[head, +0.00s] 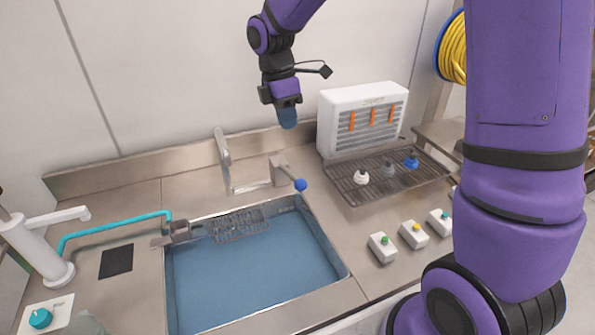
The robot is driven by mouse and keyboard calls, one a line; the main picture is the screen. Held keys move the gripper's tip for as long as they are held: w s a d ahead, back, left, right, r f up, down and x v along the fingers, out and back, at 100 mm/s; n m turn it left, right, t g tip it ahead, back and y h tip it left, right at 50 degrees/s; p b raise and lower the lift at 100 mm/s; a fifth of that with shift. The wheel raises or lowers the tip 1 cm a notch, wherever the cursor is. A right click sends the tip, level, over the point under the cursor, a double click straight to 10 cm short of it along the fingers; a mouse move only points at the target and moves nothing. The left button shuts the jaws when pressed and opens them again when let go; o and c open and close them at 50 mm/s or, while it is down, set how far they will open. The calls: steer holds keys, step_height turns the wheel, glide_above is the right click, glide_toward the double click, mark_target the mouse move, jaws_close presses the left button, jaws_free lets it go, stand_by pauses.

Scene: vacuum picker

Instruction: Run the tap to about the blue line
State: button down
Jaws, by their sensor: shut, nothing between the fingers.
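A grey metal tap (224,160) stands at the back edge of a sink (349,275). Its lever ends in a blue ball (300,185). The inside of the sink looks blue; I cannot tell whether that is water or its lining. I cannot make out a blue line. My gripper (287,118) is shut and empty. It hangs pointing down in front of the back wall, above and apart from the lever in the picture.
A metal mesh basket (240,225) hangs in the sink. A white spout (40,245) with a teal hose (115,226) stands left. Right are a white vented box (335,115), a wire rack (345,185) with small nozzles, and white button boxes (383,248).

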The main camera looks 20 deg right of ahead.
steer(key=f, duration=0.4)
steer(key=s+d+f, duration=0.1)
steer(key=f, duration=0.4)
steer(key=s+f, duration=0.1)
steer(key=f, duration=0.3)
steer(key=shift+s+d+f, duration=0.15)
steer(key=shift+d+f, duration=0.15)
steer(key=shift+f, duration=0.1)
